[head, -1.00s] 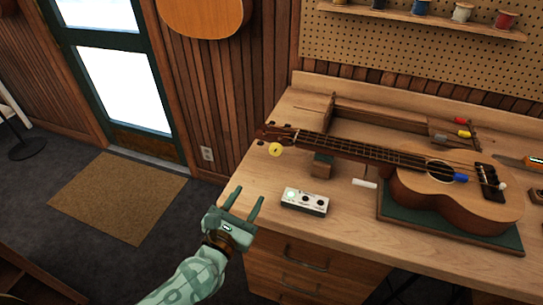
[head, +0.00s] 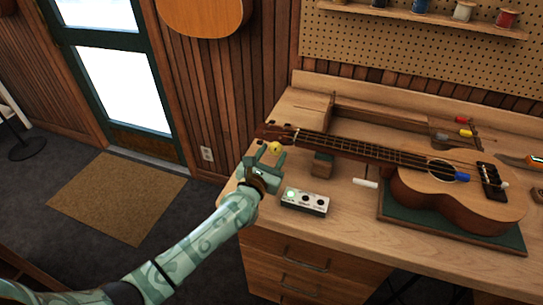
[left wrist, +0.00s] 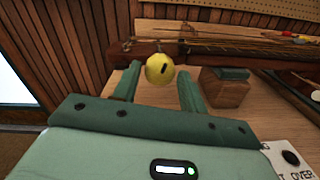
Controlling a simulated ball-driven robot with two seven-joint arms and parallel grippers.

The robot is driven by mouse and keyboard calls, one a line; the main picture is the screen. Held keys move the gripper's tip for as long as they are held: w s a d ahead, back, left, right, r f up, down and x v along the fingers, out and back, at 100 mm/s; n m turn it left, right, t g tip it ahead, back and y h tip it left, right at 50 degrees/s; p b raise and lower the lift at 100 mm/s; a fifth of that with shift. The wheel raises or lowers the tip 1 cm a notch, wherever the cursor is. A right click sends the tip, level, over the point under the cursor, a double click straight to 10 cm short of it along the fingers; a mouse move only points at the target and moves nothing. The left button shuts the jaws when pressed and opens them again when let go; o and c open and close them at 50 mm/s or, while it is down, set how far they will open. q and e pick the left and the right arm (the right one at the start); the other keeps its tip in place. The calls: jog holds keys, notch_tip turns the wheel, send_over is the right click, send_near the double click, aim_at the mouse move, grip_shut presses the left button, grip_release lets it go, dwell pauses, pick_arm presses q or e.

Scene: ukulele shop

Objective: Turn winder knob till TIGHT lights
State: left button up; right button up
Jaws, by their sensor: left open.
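The yellow winder knob (head: 272,151) sits at the headstock end of the ukulele (head: 420,190), which lies on the workbench. In the left wrist view the knob (left wrist: 160,70) has a dark slot, tilted slightly off vertical. My left gripper (head: 267,160) is open at the knob, with one finger on each side of it in the left wrist view; I cannot tell whether they touch it. A white indicator box (head: 304,202) lies on the bench near the front edge. Its left lamp glows pale green; its other two lamps are dark. My right gripper is out of view.
A white stick (head: 365,183) lies near the ukulele body, which rests on a green mat (head: 450,228). Bare benchtop (head: 340,212) lies right of the box.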

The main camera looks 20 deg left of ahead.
pick_arm(q)
jog(key=c, duration=0.7)
